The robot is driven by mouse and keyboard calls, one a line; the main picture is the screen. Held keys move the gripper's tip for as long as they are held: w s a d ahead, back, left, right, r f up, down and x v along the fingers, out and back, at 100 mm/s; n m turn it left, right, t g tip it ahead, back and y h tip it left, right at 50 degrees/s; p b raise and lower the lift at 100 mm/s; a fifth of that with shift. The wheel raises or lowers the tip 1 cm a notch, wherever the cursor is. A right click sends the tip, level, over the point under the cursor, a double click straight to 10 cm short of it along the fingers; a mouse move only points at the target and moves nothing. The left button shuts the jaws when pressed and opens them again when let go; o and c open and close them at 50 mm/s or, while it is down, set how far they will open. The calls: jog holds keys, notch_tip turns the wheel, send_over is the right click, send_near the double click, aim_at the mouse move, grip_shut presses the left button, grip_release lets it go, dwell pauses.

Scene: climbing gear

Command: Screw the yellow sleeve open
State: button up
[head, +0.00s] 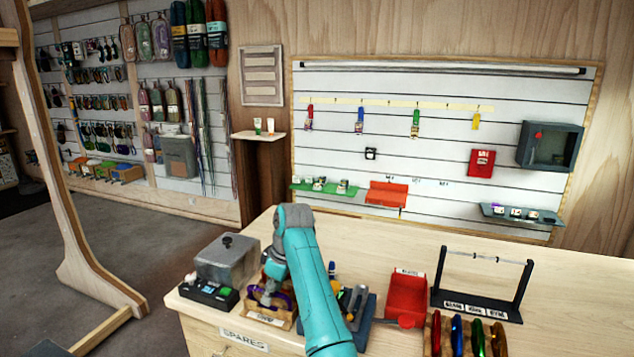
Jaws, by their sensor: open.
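I cannot make out a yellow sleeve for certain. A purple ring-like piece (287,301), perhaps a carabiner, sits at a wooden block (262,316) with a label on its front, at the left of the bench. My gripper (267,298) is low over this block, right at the purple piece; it is small and partly dark in the picture, and contact cannot be told. It is open. My teal arm covers the area right of the block. Small yellow bits show by a blue-grey holder (366,319) just right of my arm.
A grey box (228,259) and a black device (208,291) stand left of the block. Right of my arm are a red bin (407,296), a black rack (478,306) and several coloured carabiners (456,336). The bench (580,300) is clear at far right.

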jog(key=shift+w+d, duration=0.3)
jog(key=shift+w, duration=0.5)
jog(key=shift+r, duration=0.15)
jog(key=shift+r, duration=1.25)
jog(key=shift+s+a, duration=0.25)
jog(key=shift+s, duration=0.45)
jog(key=shift+s+a, duration=0.2)
jog(key=shift+s, duration=0.45)
jog(key=shift+f, duration=0.15)
jog(key=shift+w+d+f, duration=0.1)
jog(key=shift+w+f, duration=0.25)
jog(key=shift+f, duration=0.3)
jog(key=shift+w+f, duration=0.3)
jog(key=shift+f, duration=0.3)
